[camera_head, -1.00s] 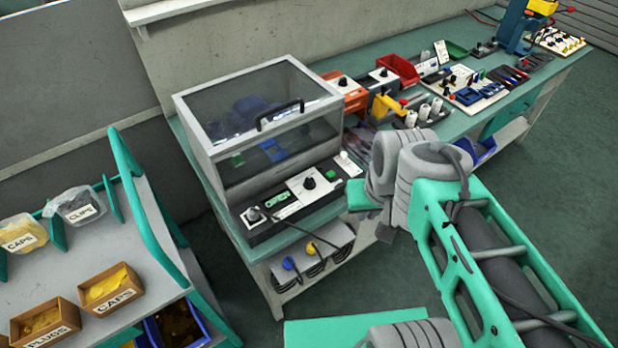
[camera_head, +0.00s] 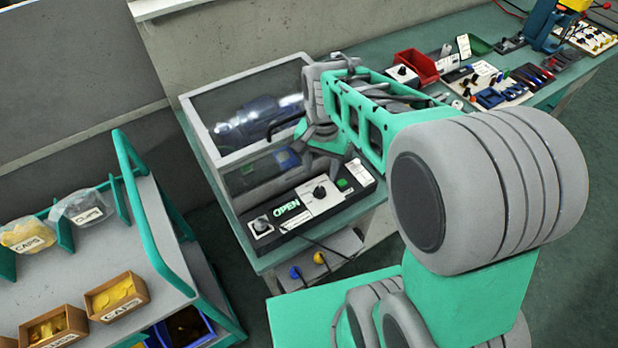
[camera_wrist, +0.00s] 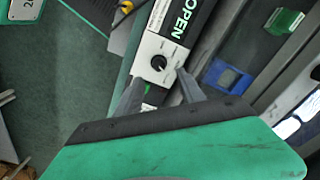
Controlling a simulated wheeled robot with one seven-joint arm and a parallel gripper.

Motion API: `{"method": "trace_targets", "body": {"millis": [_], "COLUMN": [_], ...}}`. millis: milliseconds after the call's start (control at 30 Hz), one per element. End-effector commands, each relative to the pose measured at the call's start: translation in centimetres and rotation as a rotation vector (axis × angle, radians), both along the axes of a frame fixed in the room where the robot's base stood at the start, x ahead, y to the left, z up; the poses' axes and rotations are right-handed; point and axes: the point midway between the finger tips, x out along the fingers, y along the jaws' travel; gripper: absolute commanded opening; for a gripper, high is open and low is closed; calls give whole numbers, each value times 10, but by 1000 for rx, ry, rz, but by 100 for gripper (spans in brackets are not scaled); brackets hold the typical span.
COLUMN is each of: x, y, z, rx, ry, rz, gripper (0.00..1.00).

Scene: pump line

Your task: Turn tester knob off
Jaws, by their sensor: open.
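The tester is a grey-framed box with a clear cover (camera_head: 240,85) and a black front panel (camera_head: 352,199). A black knob (camera_head: 319,193) on a white plate sits right of the sign, and another knob (camera_head: 261,225) sits at the panel's left end. My gripper (camera_head: 322,150) is above the panel's back edge, partly hidden by my arm.
Inside the tester are a blue block (camera_wrist: 228,76) and a green block (camera_wrist: 285,21). A cart (camera_head: 140,215) with boxes and bags stands at left. A red bin (camera_head: 416,67) and tools crowd the bench behind my arm. Floor shows between cart and bench.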

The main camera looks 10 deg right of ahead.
Motion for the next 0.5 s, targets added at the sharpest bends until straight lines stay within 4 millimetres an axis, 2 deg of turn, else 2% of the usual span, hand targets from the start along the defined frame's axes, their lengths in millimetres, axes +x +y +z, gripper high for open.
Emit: {"method": "trace_targets", "body": {"millis": [300,500], "x": [-3,-3], "y": [2,2], "z": [3,-6], "rx": [3,3], "ry": [16,18], "rz": [-318,-380], "gripper": [46,46]}}
